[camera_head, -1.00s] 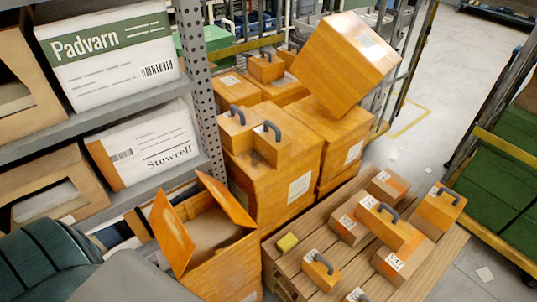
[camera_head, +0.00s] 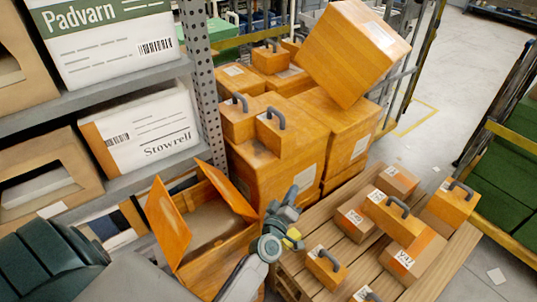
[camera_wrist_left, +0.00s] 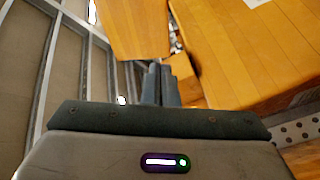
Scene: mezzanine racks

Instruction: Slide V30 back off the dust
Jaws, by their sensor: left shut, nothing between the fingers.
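My left gripper (camera_head: 291,192) is raised over the back left of the wooden pallet, in front of the stacked orange boxes. It is shut and empty; its closed fingers (camera_wrist_left: 161,84) show in the left wrist view. Several small boxes with labels stand on the pallet (camera_head: 315,226): a brown one (camera_head: 355,223), an orange one with a dark handle (camera_head: 391,222), and a brown one at the front (camera_head: 408,262). The labels are too small to tell surely which is V30. I cannot make out any dust. My right gripper is out of view.
An open orange carton (camera_head: 222,256) stands left of the pallet. Large orange boxes (camera_head: 262,175) are stacked behind, with a tilted one (camera_head: 350,55) on top. A grey shelf (camera_head: 110,88) with cartons is at left. A cart of green crates (camera_head: 500,190) stands right.

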